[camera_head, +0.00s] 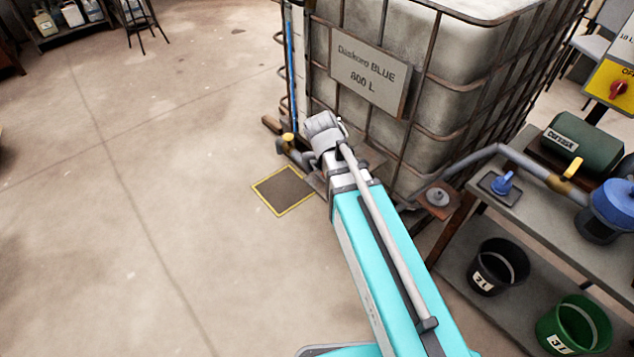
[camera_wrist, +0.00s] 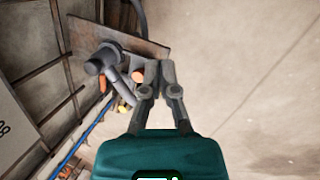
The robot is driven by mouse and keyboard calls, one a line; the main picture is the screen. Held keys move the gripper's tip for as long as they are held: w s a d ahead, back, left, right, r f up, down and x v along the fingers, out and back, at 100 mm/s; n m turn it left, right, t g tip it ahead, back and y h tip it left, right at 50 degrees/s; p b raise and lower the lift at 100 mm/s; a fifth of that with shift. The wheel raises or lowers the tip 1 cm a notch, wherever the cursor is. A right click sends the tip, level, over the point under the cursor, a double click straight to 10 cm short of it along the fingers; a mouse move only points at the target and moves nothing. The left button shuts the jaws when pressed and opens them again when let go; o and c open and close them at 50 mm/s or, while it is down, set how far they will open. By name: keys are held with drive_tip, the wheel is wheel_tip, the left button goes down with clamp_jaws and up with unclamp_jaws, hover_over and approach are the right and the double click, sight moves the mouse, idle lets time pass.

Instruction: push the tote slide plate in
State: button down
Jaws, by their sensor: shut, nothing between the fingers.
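The tote is a caged white container (camera_head: 455,75) with a sign reading "Daskoro BLUE 800 L". In the wrist view a flat brown plate (camera_wrist: 125,38) sticks out by the tote's cage, with a grey outlet pipe (camera_wrist: 105,62) next to it. It may be the slide plate; I cannot tell how far in it sits. My gripper (camera_wrist: 166,68) is shut and empty, its tips close to the plate's edge and beside the pipe. Contact cannot be told. In the head view my wrist hides the gripper and most of this area.
A yellow-handled valve (camera_head: 288,139) stands low at the tote's corner, near a yellow-edged floor square (camera_head: 284,190). A blue tube (camera_head: 291,70) runs up the corner. A bench (camera_head: 480,180) with pipework, and buckets below, stands at right. The floor at left is clear.

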drive_tip(key=w+a+f+n+t+h+b, duration=0.1)
drive_tip(key=w+a+f+n+t+b, duration=0.1)
drive_tip(key=a+n+b, duration=0.4)
drive_tip(key=w+a+f+n+t+h+b, duration=0.2)
drive_tip(key=w+a+f+n+b, duration=0.3)
drive_tip(key=a+f+n+b, duration=0.1)
drive_tip(key=shift+a+f+n+h+b, duration=0.35)
drive_tip(key=shift+a+f+n, duration=0.3)
drive_tip(key=shift+a+n, duration=0.75)
drive_tip(key=shift+w+f, duration=0.1)
drive_tip(key=b, duration=0.7)
approach(323, 178)
drive_tip(key=x, duration=0.4)
drive_tip(key=shift+f, duration=0.15)
drive_tip(key=shift+w+d, duration=0.4)
drive_tip(key=shift+d, duration=0.15)
drive_tip(key=shift+w, duration=0.1)
